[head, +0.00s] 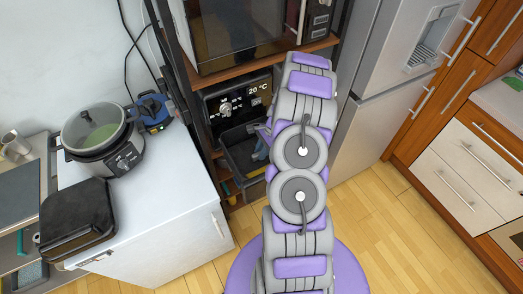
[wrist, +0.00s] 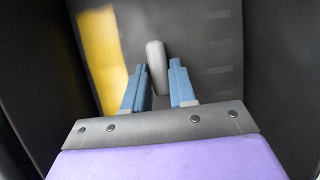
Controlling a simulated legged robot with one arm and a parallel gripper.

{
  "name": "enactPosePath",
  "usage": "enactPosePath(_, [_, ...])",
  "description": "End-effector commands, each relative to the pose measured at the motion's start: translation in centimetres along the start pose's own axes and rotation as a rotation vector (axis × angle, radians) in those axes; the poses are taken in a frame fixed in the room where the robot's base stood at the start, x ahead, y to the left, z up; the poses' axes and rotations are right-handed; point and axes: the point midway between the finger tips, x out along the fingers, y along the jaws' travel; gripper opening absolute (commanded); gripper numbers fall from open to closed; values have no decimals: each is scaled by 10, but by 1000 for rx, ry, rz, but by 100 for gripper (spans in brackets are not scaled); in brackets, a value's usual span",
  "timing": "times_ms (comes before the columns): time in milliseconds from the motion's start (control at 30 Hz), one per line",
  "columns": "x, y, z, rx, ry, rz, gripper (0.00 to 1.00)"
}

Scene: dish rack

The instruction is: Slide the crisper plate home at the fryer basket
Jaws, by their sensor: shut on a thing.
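The air fryer (head: 237,103) stands on a rack shelf and its display reads 20 °C. Its dark basket (head: 236,150) sits at the front below the display, partly hidden by my arm. In the wrist view, my gripper (wrist: 160,80) is inside dark walls that look like the basket. Its blue fingers stand on either side of a pale grey rounded grip (wrist: 156,65) and are shut on it. The grip rises from a dark slotted surface (wrist: 212,60), which looks like the crisper plate. The fingertips are mostly hidden by my arm in the head view.
A yellow patch (wrist: 100,55) lies left of the grip. A microwave (head: 240,30) is on the shelf above. A white cabinet (head: 165,190) at left holds a cooker (head: 103,140) and a black appliance (head: 75,220). A fridge (head: 395,60) stands right; floor between is clear.

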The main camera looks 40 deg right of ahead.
Motion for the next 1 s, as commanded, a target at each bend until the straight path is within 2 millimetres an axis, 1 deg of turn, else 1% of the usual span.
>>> enactPosePath(33, [1,0,0,0,0,0,26])
enactPosePath(333, [1,0,0,0,0,0,55])
enactPosePath(567, [0,0,0,0,0,0,55])
enactPosePath(667, [-4,0,0,0,1,-1,55])
enactPosePath(767, [-16,-1,-1,-1,2,-3,55])
enactPosePath(867, [-35,-1,0,-1,1,-3,55])
enactPosePath(1000, [-65,-1,-1,0,2,-3,55])
